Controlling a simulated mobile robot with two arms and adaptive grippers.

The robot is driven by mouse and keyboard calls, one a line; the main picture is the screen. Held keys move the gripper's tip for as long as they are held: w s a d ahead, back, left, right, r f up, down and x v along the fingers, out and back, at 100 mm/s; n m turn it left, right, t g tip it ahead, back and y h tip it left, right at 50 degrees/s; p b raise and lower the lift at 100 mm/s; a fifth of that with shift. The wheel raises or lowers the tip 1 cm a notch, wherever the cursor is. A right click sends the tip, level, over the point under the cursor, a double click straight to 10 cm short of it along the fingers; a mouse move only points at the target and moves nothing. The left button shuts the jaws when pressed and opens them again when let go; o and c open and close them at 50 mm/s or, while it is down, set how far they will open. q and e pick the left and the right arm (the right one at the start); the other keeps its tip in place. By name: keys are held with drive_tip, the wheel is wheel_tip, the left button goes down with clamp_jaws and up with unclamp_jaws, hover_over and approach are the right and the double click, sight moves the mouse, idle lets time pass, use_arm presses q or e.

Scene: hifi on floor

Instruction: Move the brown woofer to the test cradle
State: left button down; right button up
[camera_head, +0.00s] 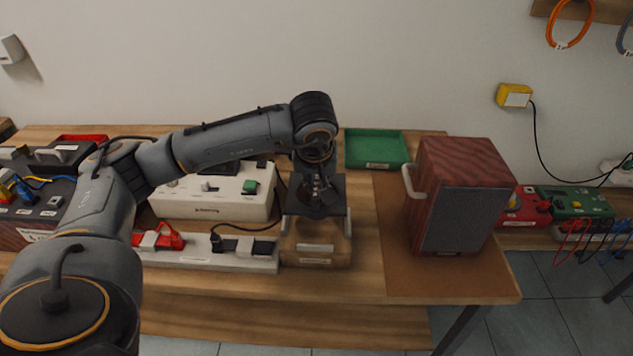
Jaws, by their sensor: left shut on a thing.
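My left gripper (318,200) points down at the middle of the table. I cannot tell whether the box touches the table or which part here is the test cradle. A larger red-brown speaker (462,200) with a grey front and a pale side handle stands on a brown mat (400,268) at the right. My right gripper is not in view.
A white power strip (262,262) with red and black plugs lies left of the box, a white device (180,205) behind it. A green tray (375,148) stands at the back. Red and green units (575,203) with cables are at the far right. Bare wood lies before the box.

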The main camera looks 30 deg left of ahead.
use_arm(q)
drive_tip(key=shift+f+b, duration=1.1)
drive_tip(key=shift+f, duration=0.2)
drive_tip(key=shift+f+b, duration=1.35)
drive_tip(key=shift+f, duration=0.45)
drive_tip(key=shift+f+b, duration=0.5)
drive_tip(key=shift+b, duration=0.15)
drive_tip(key=shift+f+b, duration=0.75)
drive_tip(key=shift+f, duration=0.15)
drive_tip(key=shift+f, duration=0.15)
